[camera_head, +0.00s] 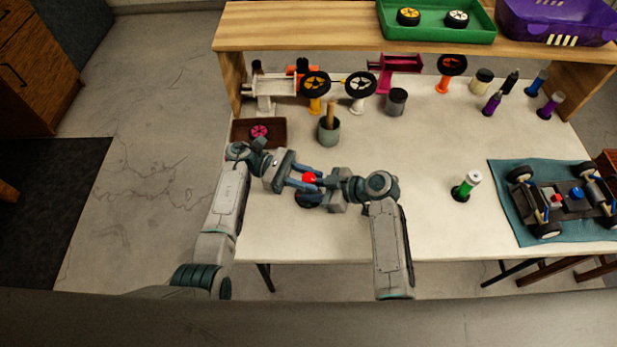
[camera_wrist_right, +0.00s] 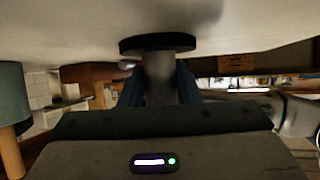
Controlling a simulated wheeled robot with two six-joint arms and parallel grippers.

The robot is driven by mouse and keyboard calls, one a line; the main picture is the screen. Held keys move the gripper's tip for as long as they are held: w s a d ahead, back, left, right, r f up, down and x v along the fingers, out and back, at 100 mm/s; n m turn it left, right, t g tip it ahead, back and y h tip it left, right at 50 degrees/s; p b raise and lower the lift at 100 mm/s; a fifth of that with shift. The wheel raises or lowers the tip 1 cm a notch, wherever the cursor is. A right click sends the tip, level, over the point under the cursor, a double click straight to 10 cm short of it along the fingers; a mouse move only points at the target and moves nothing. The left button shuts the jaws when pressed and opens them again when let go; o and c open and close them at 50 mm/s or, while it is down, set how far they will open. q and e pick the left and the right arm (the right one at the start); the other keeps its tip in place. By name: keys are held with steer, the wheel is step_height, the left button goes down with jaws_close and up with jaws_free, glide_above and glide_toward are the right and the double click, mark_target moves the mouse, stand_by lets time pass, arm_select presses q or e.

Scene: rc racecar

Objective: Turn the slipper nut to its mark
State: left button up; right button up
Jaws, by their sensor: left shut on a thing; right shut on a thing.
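A red round part (camera_head: 309,178), which may be the slipper nut, sits between my two grippers near the table's front left. A dark round base (camera_head: 309,199) shows below it. My left gripper (camera_head: 303,181) reaches in from the left and is shut at the red part. My right gripper (camera_head: 322,184) comes from the right, shut on a grey cylinder (camera_wrist_right: 159,72). In the right wrist view, which looks upside down, this cylinder joins a wide dark disc (camera_wrist_right: 158,43) against the white table. The fingers hide much of the part, and I cannot make out a mark.
A grey-green cup (camera_head: 329,131) and a brown tray (camera_head: 270,134) stand just behind the grippers. The car chassis (camera_head: 570,203) lies on a teal mat (camera_head: 503,171) at far right. The front middle of the table is clear.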

mark_target(303, 177)
arm_select(q)
steer(key=shift+m+g+y, duration=0.3)
steer(key=shift+m+g, duration=0.1)
steer(key=shift+g, duration=0.3)
steer(key=o, duration=0.7)
steer(key=shift+v, duration=3.8)
